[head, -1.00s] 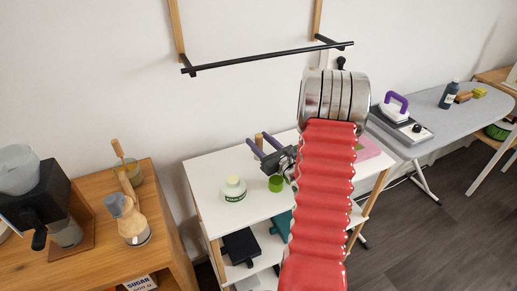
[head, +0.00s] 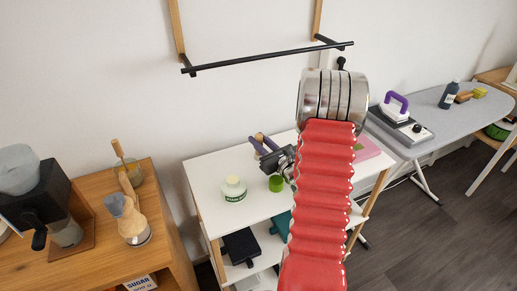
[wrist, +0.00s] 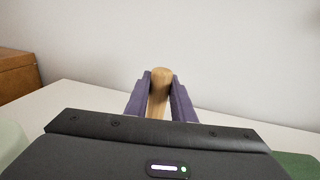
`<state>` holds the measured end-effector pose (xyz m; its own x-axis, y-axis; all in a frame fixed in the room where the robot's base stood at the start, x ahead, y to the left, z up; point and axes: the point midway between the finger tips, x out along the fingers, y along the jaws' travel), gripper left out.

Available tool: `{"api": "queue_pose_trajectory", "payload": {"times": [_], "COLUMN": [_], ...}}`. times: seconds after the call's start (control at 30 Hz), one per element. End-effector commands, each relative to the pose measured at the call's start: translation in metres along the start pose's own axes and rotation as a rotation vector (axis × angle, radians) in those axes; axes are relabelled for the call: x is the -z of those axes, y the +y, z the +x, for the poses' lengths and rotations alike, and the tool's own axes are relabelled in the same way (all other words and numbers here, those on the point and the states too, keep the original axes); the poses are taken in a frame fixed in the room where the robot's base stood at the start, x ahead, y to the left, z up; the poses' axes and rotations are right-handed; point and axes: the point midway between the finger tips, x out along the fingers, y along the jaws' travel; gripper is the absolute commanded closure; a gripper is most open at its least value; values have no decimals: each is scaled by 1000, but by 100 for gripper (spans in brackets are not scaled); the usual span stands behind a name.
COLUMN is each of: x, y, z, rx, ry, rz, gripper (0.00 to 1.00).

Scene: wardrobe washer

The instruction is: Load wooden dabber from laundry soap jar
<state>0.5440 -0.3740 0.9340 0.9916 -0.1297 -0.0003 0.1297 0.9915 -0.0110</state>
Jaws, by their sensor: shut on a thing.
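My gripper (head: 264,145) is over the white shelf's top in the head view, with its purple fingers close together. In the wrist view, the fingers (wrist: 160,90) are shut on the upright wooden dabber (wrist: 158,92), one on each side. Its lower part is hidden behind my gripper's body. A white jar with a green label (head: 233,190) and a small green container (head: 275,183) stand on the shelf top nearer the camera. I cannot tell which one, if either, is the laundry soap jar.
The white shelf top (head: 212,171) has free room on its left. A pink item (head: 367,148) lies at its right. A wooden cabinet (head: 92,190) with a grinder and glassware stands left, an ironing board (head: 430,115) right. A black rail (head: 265,57) hangs above.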

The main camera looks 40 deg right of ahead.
Motion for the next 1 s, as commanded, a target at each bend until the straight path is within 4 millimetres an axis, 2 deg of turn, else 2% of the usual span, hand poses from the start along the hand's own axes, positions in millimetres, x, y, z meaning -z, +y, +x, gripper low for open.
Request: {"api": "queue_pose_trajectory", "payload": {"times": [0.03, 0.07, 0.3, 0.47, 1.0], "x": [0, 0, 0, -3, -37], "y": [0, 0, 0, 0, 0], "z": [0, 0, 0, 0, 0], "rx": [0, 0, 0, 0, -1], "ry": [0, 0, 0, -1, -2], "rz": [0, 0, 0, -1, -1], "gripper": [100, 80, 96, 96, 96]}}
